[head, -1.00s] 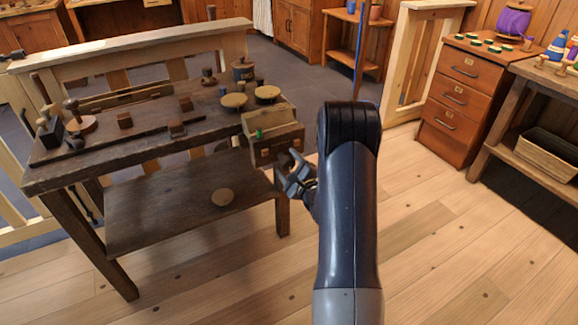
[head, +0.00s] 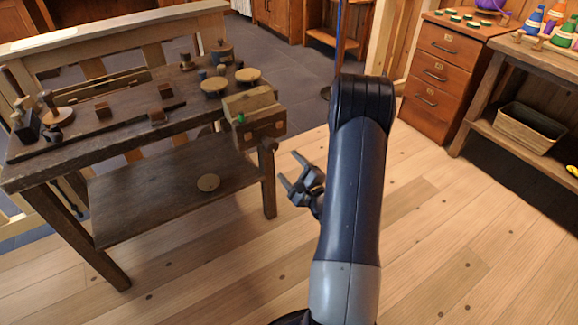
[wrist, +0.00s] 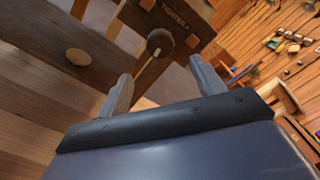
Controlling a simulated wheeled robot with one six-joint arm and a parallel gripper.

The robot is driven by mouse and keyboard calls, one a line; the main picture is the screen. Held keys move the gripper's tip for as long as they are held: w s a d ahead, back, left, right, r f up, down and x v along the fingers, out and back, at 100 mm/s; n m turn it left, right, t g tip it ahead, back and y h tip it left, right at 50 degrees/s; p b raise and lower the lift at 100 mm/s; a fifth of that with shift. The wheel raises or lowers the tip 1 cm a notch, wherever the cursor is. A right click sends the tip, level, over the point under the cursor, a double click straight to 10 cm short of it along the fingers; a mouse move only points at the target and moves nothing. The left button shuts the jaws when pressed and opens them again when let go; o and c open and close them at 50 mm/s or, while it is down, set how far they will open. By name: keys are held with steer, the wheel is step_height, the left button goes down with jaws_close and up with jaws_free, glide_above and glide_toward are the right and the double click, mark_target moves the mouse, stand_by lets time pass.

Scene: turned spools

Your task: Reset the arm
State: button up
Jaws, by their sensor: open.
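My gripper (head: 298,178) is open and empty in the head view, in the air to the right of the dark wooden workbench (head: 100,212). It is below and right of the wooden vise block (head: 258,128) at the bench's right end, apart from it. In the wrist view my two fingers (wrist: 158,84) stand wide apart with nothing between them. Beyond them the vise's round dark knob (wrist: 160,40) shows under a block with lettering. A small green piece (head: 240,118) is on the vise block.
Wooden discs (head: 214,86), small blocks and turned pieces stand on the bench top. A drawer cabinet (head: 440,75) and a side table with a basket (head: 525,128) stand at the right. The plank floor between is clear.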

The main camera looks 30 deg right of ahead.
mark_target(273, 148)
steer(key=shift+w, duration=0.15)
steer(key=w, duration=0.7)
steer(key=w+b, duration=0.1)
steer(key=w, duration=0.2)
steer(key=shift+w+a, duration=0.2)
steer(key=shift+a, duration=0.05)
steer(key=shift+w, duration=0.2)
steer(key=shift+n, duration=0.3)
steer(key=shift+s+r, duration=0.1)
